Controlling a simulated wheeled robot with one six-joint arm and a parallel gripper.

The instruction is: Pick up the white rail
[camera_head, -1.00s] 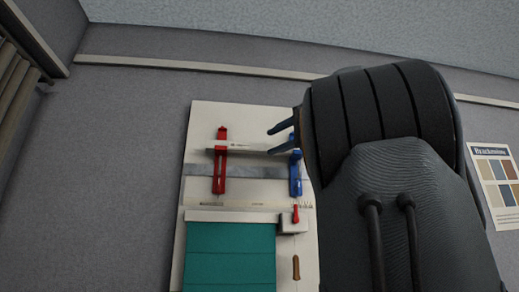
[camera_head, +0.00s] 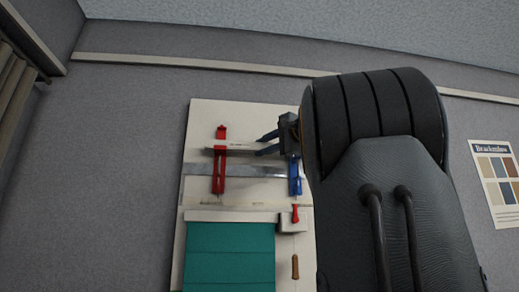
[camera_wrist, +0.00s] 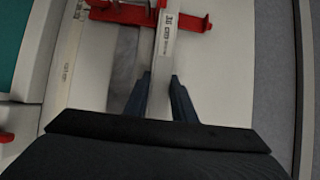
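The white rail (camera_head: 237,148) lies across the upper part of a pale board, by a red clamp (camera_head: 220,158) at its left and a blue clamp (camera_head: 295,178) at its right. In the wrist view the rail (camera_wrist: 166,45) carries dark print and runs from the red clamp (camera_wrist: 187,22) down between my fingers. My gripper (camera_head: 266,144) is at the rail's right part, close to the blue clamp. In the wrist view my gripper (camera_wrist: 160,77) is open, with one finger on each side of the rail; contact cannot be told. The rail's near end is hidden by my gripper.
A grey metal strip (camera_head: 255,170) lies alongside the rail. Below it are a pale bar (camera_head: 225,215), a teal mat (camera_head: 230,255), a small red-handled piece (camera_head: 295,214) and a brown-handled tool (camera_head: 295,267). A colour chart (camera_head: 491,150) is at the right.

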